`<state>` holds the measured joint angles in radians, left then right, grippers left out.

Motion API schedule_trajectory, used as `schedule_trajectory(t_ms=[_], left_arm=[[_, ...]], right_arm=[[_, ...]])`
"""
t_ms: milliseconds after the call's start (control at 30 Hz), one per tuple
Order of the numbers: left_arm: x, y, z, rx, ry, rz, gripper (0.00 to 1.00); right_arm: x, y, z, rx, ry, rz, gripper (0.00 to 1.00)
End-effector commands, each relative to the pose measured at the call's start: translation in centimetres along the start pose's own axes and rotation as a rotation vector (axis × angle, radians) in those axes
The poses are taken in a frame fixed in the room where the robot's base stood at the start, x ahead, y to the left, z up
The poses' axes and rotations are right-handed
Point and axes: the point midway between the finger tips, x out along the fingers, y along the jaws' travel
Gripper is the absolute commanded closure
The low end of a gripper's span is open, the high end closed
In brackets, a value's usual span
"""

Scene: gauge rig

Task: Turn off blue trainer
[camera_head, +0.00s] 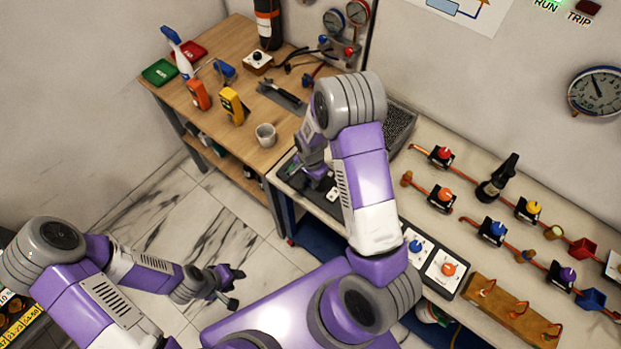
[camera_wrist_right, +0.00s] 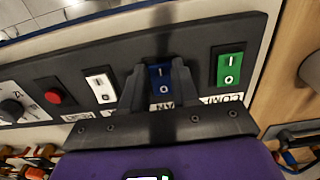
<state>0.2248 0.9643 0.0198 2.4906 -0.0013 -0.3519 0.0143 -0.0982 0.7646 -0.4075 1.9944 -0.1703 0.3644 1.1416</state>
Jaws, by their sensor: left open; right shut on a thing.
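A dark panel (camera_wrist_right: 220,50) holds a row of controls in the right wrist view. A blue rocker switch (camera_wrist_right: 160,80) marked I and O sits between the two fingers of my right gripper (camera_wrist_right: 160,85), which is shut on it. The fingers partly hide the switch and its label, so I cannot tell its position. In the head view my right gripper (camera_head: 312,175) is at the dark panel on the bench, partly hidden by my arm. My left gripper (camera_head: 232,287) is open and empty, over the floor.
Beside the blue switch are a white rocker (camera_wrist_right: 101,86), a green rocker (camera_wrist_right: 229,68), a red button (camera_wrist_right: 54,96) and a black knob (camera_wrist_right: 11,110). A mug (camera_head: 265,135) stands on the wooden table. Blue (camera_head: 416,246) and orange (camera_head: 448,269) knobs sit further right.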

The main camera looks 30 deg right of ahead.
Motion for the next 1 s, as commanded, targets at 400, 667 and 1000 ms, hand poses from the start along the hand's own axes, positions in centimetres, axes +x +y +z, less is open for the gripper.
schedule_trajectory(t_ms=[400, 667, 1000], left_arm=[[1.1, -0.4, 0.0, 0.0, 0.0, 0.0, 0.57], [1.1, -0.4, 0.0, 0.0, 0.0, 0.0, 0.57], [1.1, -0.4, -0.1, 0.0, 0.0, 0.0, 0.57]], right_arm=[[0.0, 0.1, -0.8, 0.007, -0.209, 0.003, 1.0], [-0.3, 0.0, -0.8, -0.001, -0.255, 0.0, 1.0], [-0.3, 0.0, -0.8, 0.0, -0.253, 0.0, 0.49]])
